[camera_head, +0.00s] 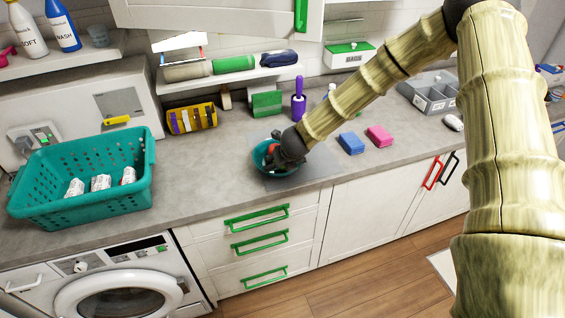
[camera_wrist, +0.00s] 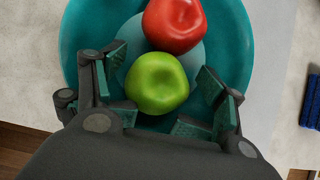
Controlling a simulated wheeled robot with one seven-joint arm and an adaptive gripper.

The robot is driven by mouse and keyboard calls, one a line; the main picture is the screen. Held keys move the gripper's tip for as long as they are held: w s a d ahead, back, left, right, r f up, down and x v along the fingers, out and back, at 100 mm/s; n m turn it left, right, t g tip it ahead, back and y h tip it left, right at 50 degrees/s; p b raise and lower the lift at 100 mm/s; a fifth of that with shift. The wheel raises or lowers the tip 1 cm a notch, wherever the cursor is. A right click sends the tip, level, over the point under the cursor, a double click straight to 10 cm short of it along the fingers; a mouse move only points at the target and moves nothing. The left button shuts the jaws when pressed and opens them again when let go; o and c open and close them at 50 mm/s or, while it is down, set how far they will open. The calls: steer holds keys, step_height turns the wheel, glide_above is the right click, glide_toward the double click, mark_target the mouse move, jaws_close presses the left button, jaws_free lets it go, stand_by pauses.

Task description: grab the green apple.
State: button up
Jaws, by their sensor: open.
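The green apple (camera_wrist: 157,84) lies in a teal bowl (camera_wrist: 82,38), shown in the wrist view. A red apple (camera_wrist: 172,24) lies beside it in the bowl, touching or nearly touching its upper side. My gripper (camera_wrist: 162,88) is open, with its fingers on the left and right of the green apple and a gap on both sides. In the head view, the bowl (camera_head: 258,157) stands on the counter and my gripper (camera_head: 279,158) reaches down into it. The green apple is hidden there.
A teal basket (camera_head: 60,205) with white items stands on the counter at the left. A blue sponge (camera_head: 351,143) and a pink sponge (camera_head: 380,135) lie right of the bowl. A purple-handled tool (camera_head: 299,104) and a green box (camera_head: 266,103) stand behind it. Bare counter lies left of the bowl.

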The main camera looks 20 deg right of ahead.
steer(key=shift+s, duration=0.1)
steer(key=shift+c, duration=0.7)
steer(key=c, duration=0.8)
steer(key=shift+o, duration=0.2)
steer(key=shift+r, duration=0.15)
